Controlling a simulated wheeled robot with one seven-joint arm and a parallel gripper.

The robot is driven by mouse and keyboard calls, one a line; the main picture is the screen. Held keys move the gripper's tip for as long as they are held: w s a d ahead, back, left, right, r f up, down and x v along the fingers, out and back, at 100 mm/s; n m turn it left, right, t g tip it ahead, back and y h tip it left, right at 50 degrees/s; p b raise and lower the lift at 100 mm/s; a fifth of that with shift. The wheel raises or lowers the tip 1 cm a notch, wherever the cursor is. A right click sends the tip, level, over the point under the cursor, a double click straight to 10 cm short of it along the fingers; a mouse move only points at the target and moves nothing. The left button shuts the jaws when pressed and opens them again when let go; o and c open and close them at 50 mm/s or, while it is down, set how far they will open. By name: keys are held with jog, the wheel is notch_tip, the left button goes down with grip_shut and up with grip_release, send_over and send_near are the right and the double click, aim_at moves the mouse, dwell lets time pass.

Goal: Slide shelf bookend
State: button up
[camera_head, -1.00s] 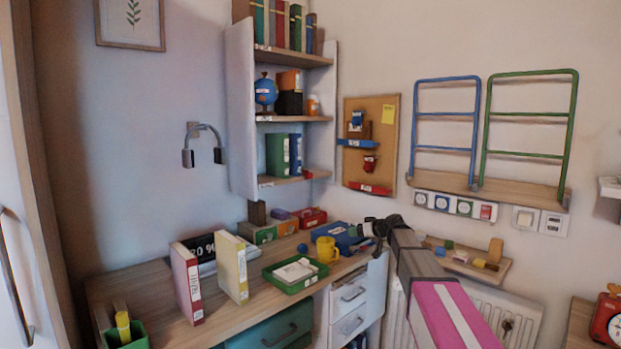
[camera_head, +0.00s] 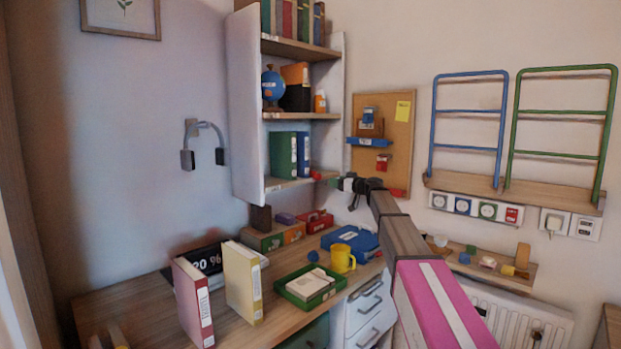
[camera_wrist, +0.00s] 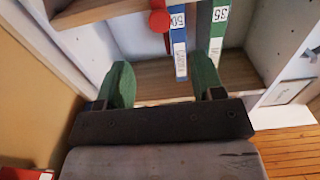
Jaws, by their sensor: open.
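The bookend shows as a red round knob (camera_head: 316,175) at the right end of the lowest wall shelf (camera_head: 290,183), right of a blue binder (camera_head: 303,156) and a green binder (camera_head: 283,156). In the wrist view the red knob (camera_wrist: 158,20) is at the top, with a thin red upright beside the blue binder (camera_wrist: 178,45). The rest of the bookend is hard to make out. My gripper (camera_head: 334,182) is just right of the shelf end. In the wrist view its green fingers (camera_wrist: 161,75) are apart and empty, with the knob beyond them.
A cork board (camera_head: 400,140) hangs right of the shelf, close to my gripper. Below, the desk holds a yellow mug (camera_head: 342,259), a blue case (camera_head: 352,241), a green tray (camera_head: 311,285) and standing binders. A wall rack (camera_head: 510,195) is further right.

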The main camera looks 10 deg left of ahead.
aim_at(320, 177)
jog(key=x, duration=1.1)
jog(key=shift+w+a+r, duration=0.1)
jog(key=shift+w+a, duration=0.1)
jog(key=shift+w, duration=0.1)
jog(key=c, duration=1.1)
jog(key=shift+w+d, duration=0.1)
grip_shut()
jog(key=w+d, duration=0.2)
jog(key=w, duration=0.1)
jog(key=w+d, duration=0.2)
jog(key=w, duration=0.1)
jog(key=w+d, duration=0.3)
jog(key=shift+w, duration=0.1)
jog(key=shift+d, duration=0.1)
jog(key=o, duration=1.1)
grip_release()
jog(key=shift+d, duration=0.1)
jog(key=v, duration=1)
jog(key=shift+s+d, duration=0.2)
jog(key=shift+s, duration=0.1)
